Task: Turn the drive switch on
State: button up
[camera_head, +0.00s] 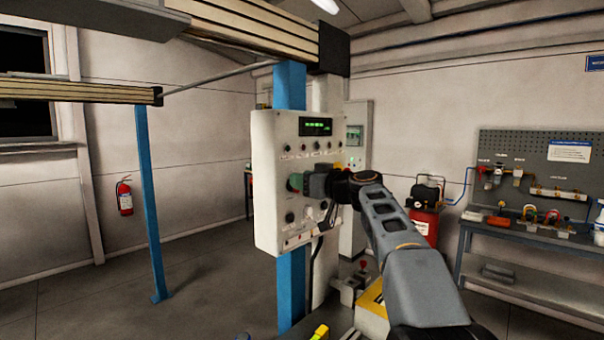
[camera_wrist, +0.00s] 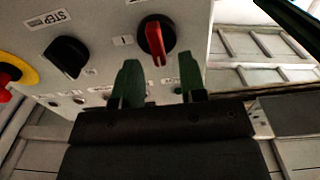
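The white control panel (camera_head: 268,150) hangs on a blue post in the head view. A rotary switch with a red handle on a black base (camera_wrist: 154,40) shows at the top centre of the wrist view, with an "I" mark beside it. Its name label is not readable, so I cannot confirm it is the drive switch. My gripper (camera_head: 298,183) is at the panel face and hides part of it in the head view. In the wrist view its two green fingers (camera_wrist: 158,76) are apart, with the red handle beyond and between their tips. Contact is not clear.
A black knob (camera_wrist: 66,56) near a "STEP" label and a red-and-yellow button (camera_wrist: 12,72) are left of the switch in the wrist view. The green display (camera_head: 316,126) is above my gripper. A workbench (camera_head: 530,245) stands right; open floor lies left.

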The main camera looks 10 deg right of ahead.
jog(key=shift+w+a, duration=0.25)
jog(key=shift+w, duration=0.1)
jog(key=shift+c, duration=0.4)
grip_shut()
